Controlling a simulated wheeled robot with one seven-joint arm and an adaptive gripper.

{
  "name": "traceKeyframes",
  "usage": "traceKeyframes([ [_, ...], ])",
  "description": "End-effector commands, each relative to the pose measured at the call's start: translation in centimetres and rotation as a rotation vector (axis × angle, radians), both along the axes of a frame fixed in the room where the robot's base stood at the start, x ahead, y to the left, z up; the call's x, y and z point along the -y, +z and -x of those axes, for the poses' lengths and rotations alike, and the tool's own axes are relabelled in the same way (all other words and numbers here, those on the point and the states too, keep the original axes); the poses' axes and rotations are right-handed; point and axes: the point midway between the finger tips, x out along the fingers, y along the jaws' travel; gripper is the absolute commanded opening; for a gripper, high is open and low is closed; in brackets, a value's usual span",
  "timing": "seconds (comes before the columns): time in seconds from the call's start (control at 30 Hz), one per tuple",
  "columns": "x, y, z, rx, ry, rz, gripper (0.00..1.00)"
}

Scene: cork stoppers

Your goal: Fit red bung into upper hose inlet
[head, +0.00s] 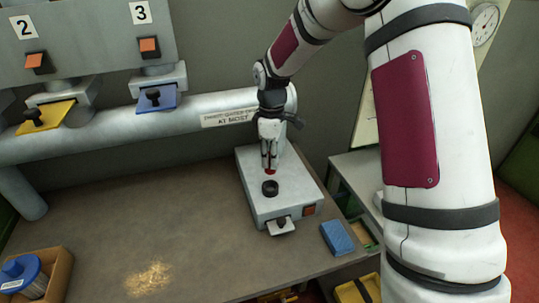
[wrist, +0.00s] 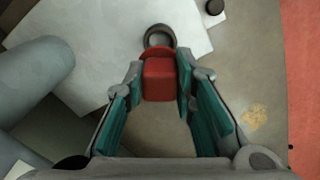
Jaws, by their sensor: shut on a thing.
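My gripper (head: 268,160) is shut on the red bung (wrist: 158,80), which sits between its teal finger pads in the wrist view. In the head view only a small red part of the bung (head: 270,171) shows below the fingertips. A dark round collar (head: 270,189), seemingly the upper hose inlet, stands on top of the pale grey box (head: 252,205). The collar also shows in the wrist view (wrist: 160,28), just beyond the bung's far end. In the head view the bung is just behind and above the collar; I cannot tell whether they touch.
A small plate with a black knob (head: 281,223) sticks out of the box's front, near an orange switch (head: 309,210). A blue block (head: 338,238) lies right of the box. A thick pipe (head: 110,124) runs behind. The bench's middle is mostly clear, with scattered crumbs (head: 149,277).

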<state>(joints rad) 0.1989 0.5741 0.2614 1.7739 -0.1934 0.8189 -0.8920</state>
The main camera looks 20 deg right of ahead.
Motion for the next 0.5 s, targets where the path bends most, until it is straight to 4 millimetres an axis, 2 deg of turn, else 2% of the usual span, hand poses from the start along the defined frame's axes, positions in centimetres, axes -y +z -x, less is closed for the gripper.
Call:
traceKeyframes([
  [0.5, 0.0, -4.1, 0.0, 0.0, 0.001, 0.0, 0.0],
])
